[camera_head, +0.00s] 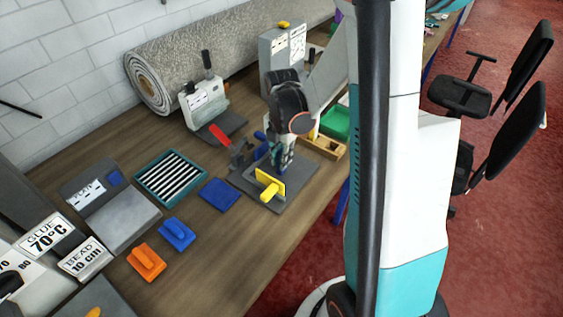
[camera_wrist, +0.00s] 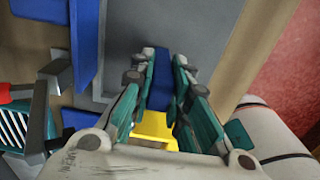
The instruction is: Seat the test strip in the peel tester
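A grey base plate (camera_head: 303,180) on the bench carries a red lever (camera_head: 220,135), blue parts (camera_head: 261,150) and a yellow handled piece (camera_head: 268,187); it looks like the peel tester. My gripper (camera_head: 284,165) points down over this plate, just behind the yellow piece. In the wrist view the teal fingers (camera_wrist: 165,56) stand a little apart. A blue surface (camera_wrist: 161,92) fills the gap between them, with a yellow piece (camera_wrist: 154,129) near their bases. I cannot tell whether the fingers touch the blue surface. No test strip can be made out for certain; striped pieces lie in a teal tray (camera_head: 139,182).
A blue square (camera_head: 220,194), a blue handled block (camera_head: 177,233) and an orange one (camera_head: 146,262) lie left of the plate. A wooden tray (camera_head: 327,148) is close on the right.

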